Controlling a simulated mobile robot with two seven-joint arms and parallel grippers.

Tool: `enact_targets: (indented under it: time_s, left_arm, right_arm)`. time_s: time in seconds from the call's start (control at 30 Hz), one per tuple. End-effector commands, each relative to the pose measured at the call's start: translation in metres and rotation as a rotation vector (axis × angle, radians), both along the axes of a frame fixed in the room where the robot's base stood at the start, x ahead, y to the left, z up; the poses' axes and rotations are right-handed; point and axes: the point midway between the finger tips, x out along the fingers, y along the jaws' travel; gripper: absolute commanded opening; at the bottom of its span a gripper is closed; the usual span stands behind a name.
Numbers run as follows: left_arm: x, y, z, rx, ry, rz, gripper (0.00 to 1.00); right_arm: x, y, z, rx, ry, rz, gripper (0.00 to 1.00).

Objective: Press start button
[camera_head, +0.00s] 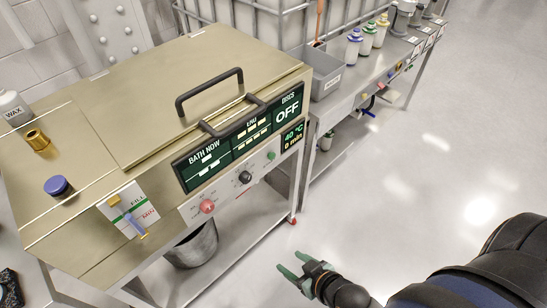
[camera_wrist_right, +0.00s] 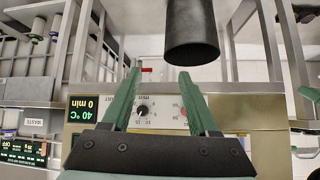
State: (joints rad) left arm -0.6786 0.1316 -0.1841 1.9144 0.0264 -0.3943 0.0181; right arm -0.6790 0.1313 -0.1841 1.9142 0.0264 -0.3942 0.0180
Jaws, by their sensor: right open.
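The bath machine (camera_head: 110,130) has a sloped front panel. A green button (camera_head: 271,155) sits at the panel's right end, beside a black knob (camera_head: 245,177) and a red button (camera_head: 207,206). No start label is readable. In the wrist view, which shows the panel upside down, the black knob (camera_wrist_right: 142,110) and part of the red button (camera_wrist_right: 183,111) show between the fingers; the green button is not visible there. My right gripper (camera_head: 291,262) is open and empty, in front of and below the panel, apart from it. Its green fingers fill the middle of the wrist view (camera_wrist_right: 159,73). My left gripper is not seen.
A display (camera_head: 240,140) reads OFF, with 40 °C and 0 min beside it. A black handle (camera_head: 209,90) stands on the lid. A dark bucket (camera_head: 192,246) is under the machine. A bench with bottles (camera_head: 354,48) stands behind right. Floor at right is clear.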

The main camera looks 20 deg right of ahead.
Motion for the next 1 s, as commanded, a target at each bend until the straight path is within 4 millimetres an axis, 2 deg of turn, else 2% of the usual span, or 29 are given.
enact_targets:
  time_s: [0.07, 0.5, 1.0]
  left_arm:
    - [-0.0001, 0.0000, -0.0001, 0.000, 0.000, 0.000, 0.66]
    - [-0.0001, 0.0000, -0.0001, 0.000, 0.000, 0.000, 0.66]
    - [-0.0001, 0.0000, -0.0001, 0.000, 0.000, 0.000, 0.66]
  right_arm:
    - [0.0000, 0.0000, 0.0000, 0.000, 0.000, 0.000, 0.50]
    - [0.0000, 0.0000, 0.0000, 0.000, 0.000, 0.000, 0.01]
    - [0.0000, 0.0000, 0.0000, 0.000, 0.000, 0.000, 0.00]
